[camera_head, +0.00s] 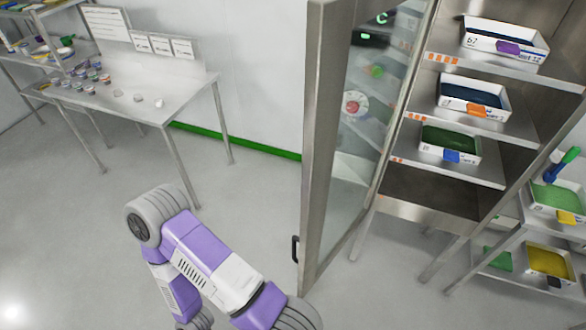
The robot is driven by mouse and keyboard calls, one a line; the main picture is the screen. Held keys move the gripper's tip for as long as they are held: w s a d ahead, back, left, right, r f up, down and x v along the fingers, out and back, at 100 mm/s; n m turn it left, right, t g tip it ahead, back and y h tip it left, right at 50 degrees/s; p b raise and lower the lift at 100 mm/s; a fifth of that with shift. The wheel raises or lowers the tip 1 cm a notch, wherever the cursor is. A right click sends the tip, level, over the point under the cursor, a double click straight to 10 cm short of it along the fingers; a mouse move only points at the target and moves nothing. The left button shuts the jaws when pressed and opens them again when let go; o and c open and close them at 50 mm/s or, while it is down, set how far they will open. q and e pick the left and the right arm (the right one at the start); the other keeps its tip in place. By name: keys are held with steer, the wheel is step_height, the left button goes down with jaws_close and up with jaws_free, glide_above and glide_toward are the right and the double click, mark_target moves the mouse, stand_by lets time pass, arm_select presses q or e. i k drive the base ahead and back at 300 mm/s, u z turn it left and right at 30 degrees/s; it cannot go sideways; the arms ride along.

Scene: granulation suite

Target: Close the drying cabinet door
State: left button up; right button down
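The drying cabinet (400,205) stands at the right, a steel frame with several shelves. Its door (320,150) is open and swung out toward me. The door has a steel frame around a glass pane (348,190) that shows reflections. A black handle (295,250) sits low on the door's left edge. One of my purple and white arms bends across the lower middle, left of the door. Its far end leaves the picture at the bottom, below the handle. Neither gripper is in view.
White trays of dark blue (500,40), blue (474,100) and green (452,146) material rest on the cabinet shelves. A rack (510,238) with green and yellow trays stands at the right. A steel table (150,105) with small cups is at the back left. The floor left of the door is clear.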

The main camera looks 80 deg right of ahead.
mark_target(331, 24)
steer(key=i, duration=1.4)
steer(key=z, duration=4.2)
steer(key=i, duration=0.5)
steer(key=z, duration=0.7)
steer(key=k, duration=0.35)
steer(key=u, duration=0.4)
steer(key=i, duration=0.2)
steer(key=u, duration=0.1)
